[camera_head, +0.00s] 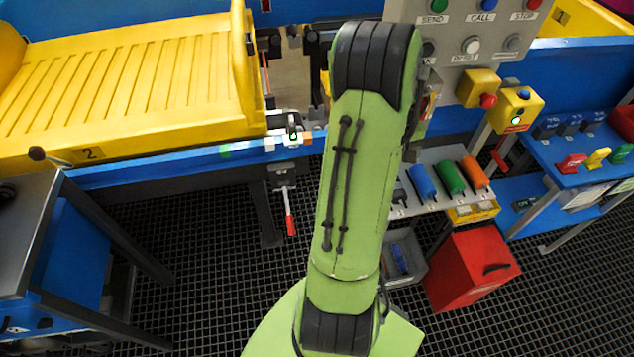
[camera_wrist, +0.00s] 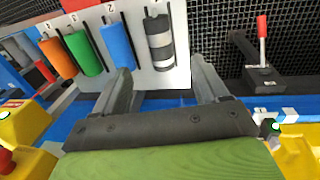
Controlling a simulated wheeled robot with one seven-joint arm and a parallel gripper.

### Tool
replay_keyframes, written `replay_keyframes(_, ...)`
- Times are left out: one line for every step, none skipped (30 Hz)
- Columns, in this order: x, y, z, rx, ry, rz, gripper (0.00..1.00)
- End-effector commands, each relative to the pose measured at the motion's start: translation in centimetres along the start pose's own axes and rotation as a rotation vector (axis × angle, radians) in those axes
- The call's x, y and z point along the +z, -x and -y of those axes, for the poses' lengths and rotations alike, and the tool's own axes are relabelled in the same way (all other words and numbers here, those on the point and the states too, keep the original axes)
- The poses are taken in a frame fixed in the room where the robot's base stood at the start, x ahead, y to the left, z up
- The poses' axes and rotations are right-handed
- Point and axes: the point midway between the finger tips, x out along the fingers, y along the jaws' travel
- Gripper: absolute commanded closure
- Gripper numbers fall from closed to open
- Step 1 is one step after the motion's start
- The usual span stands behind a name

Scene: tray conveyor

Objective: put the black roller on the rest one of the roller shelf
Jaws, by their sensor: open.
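The black roller (camera_wrist: 159,42), dark with pale bands, lies on the roller shelf (camera_wrist: 179,60) in the wrist view. It is at the rest marked 1, the rightmost place there, beside the blue roller (camera_wrist: 118,44). My gripper (camera_wrist: 163,78) is open, with its two fingers spread. The black roller shows beyond the gap between the fingertips, and nothing is held. Whether a finger touches the shelf cannot be told. In the head view the roller shelf (camera_head: 427,206) is partly behind my arm, and my gripper is hidden there.
A green roller (camera_head: 448,177) and an orange roller (camera_head: 473,171) lie on the shelf. A control panel (camera_head: 465,67) stands above, with yellow button boxes (camera_head: 519,108) to its right. A red bin (camera_head: 468,270) is below. The blue conveyor rail (camera_head: 190,163) and a red-handled lever (camera_head: 289,222) lie left.

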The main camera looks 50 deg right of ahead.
Motion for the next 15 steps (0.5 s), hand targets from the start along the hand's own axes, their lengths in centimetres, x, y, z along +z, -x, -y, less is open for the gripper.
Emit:
replay_keyframes(0.0, 0.0, 0.0, 0.0, 0.0, 0.0, 0.27)
replay_keyframes(-0.1, 0.1, 0.1, 0.0, 0.002, -0.002, 0.27)
replay_keyframes(-0.3, 0.5, 0.6, -0.002, 0.008, -0.011, 0.27)
replay_keyframes(-0.6, 1.1, 1.3, -0.005, 0.017, -0.022, 0.27)
replay_keyframes(-0.9, 2.1, 2.4, -0.009, 0.031, -0.04, 0.27)
replay_keyframes(-1.4, 3.7, 4.4, -0.018, 0.056, -0.069, 0.27)
replay_keyframes(-1.7, 5.3, 6.3, -0.027, 0.079, -0.096, 0.27)
replay_keyframes(-1.8, 7.0, 8.5, -0.038, 0.107, -0.127, 0.27)
replay_keyframes(-1.5, 9.4, 11.7, -0.056, 0.148, -0.169, 0.27)
replay_keyframes(-1.0, 11.0, 14.0, -0.072, 0.18, -0.198, 0.27)
replay_keyframes(-0.3, 12.6, 16.3, -0.088, 0.212, -0.227, 0.27)
replay_keyframes(1.1, 14.6, 19.2, -0.112, 0.259, -0.264, 0.27)
replay_keyframes(2.4, 16.0, 21.3, -0.13, 0.296, -0.293, 0.27)
replay_keyframes(4.0, 17.3, 23.2, -0.149, 0.335, -0.321, 0.27)
replay_keyframes(6.3, 18.8, 25.5, -0.176, 0.389, -0.356, 0.27)
